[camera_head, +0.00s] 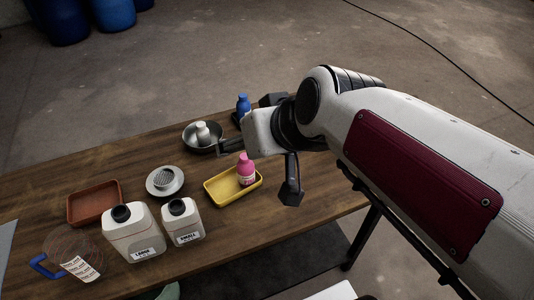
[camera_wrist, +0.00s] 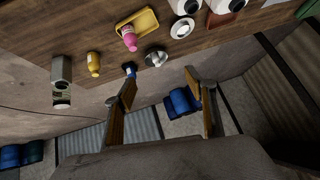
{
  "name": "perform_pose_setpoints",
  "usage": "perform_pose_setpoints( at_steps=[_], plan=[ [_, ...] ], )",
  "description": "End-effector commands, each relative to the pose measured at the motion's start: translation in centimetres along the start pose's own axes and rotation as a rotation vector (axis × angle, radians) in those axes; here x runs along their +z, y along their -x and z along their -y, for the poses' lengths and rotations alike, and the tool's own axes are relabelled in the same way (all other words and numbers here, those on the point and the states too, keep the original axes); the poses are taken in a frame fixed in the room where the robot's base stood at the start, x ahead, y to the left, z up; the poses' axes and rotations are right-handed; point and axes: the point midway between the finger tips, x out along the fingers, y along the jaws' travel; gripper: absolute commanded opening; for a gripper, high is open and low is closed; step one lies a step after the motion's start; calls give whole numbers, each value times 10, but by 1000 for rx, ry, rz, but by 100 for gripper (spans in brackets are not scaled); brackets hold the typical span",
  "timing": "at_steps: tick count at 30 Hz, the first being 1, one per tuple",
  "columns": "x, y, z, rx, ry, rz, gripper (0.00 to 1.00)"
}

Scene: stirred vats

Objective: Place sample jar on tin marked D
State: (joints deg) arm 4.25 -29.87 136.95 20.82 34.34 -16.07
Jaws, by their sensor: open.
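No letter D can be read in either view, so I cannot tell which thing is the marked tin. I cannot single out the sample jar for certain. A small white bottle (camera_head: 202,131) stands in a round metal bowl (camera_head: 190,144). A pink bottle (camera_head: 245,169) stands in a yellow tray (camera_head: 221,198). A grey ridged round piece sits on a white dish (camera_head: 153,191). My gripper (camera_head: 256,171) is open and empty above the table's right part; its spread fingers also show in the wrist view (camera_wrist: 160,85).
Two white jugs (camera_head: 133,238) (camera_head: 183,226), a clear blue-handled pitcher (camera_head: 72,248) and a terracotta tray (camera_head: 92,204) stand at left. A blue bottle (camera_head: 243,103) is behind my gripper. The wrist view adds a yellow bottle (camera_wrist: 93,65) and a grey box-like object (camera_wrist: 62,70).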

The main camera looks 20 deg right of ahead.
Motion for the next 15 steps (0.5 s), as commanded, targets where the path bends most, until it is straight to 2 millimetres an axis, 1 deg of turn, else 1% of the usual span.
perform_pose_setpoints(
  at_steps=[1, 3, 6, 9, 12, 15],
  plan=[
    [16, 8, 1, 8, 16, 26, 56],
    [38, 16, -1, 28, 31, 69, 56],
    [67, 28, -8, 65, 48, 125, 56],
    [90, 38, -17, 104, 58, 168, 56],
    [105, 45, -24, 136, 62, 197, 56],
    [113, 49, -29, 156, 63, 212, 56]
  ],
)
